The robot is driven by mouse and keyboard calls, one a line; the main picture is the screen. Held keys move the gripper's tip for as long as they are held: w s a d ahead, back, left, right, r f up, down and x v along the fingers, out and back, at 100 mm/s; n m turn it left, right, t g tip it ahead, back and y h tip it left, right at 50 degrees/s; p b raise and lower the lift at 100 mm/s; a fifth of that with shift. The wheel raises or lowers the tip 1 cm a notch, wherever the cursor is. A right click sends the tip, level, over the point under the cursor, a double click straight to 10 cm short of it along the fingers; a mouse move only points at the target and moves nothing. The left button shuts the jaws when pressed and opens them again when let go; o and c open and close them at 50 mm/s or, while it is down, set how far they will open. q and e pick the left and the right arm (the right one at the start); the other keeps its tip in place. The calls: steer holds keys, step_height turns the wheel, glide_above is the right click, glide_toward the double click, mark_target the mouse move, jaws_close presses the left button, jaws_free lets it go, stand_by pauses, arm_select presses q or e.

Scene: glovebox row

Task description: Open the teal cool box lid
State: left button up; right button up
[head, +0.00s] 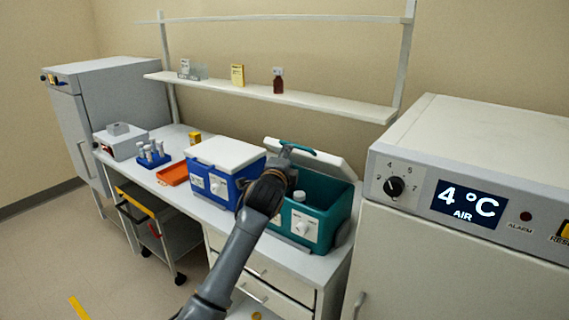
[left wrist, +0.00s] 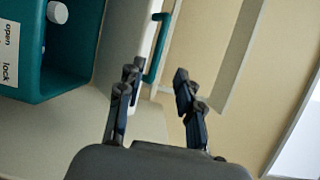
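The teal cool box (head: 338,207) stands on the bench at the right end. Its white lid (head: 325,163) is raised and tilted back, so the teal inside shows. A teal handle (head: 297,147) sits on the lid's edge; it also shows in the left wrist view (left wrist: 156,48). My left gripper (head: 283,160) is at the lid's left side, near the handle. In the left wrist view its fingers (left wrist: 156,80) are apart, with the handle just beyond the tips and nothing visibly held. The box wall (left wrist: 70,85) carries an open/lock label. My right gripper is out of view.
A blue cool box (head: 221,186) with a closed white lid stands close on the left. An incubator-like unit (head: 480,140) reading 4 °C stands close on the right. A shelf (head: 330,104) runs behind. An orange tray (head: 174,174) and a blue tube rack (head: 153,160) lie farther left.

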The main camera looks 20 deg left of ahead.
arm_select(q)
steer(key=s, duration=0.3)
steer(key=shift+s+r, duration=0.1)
steer(key=shift+r, duration=0.05)
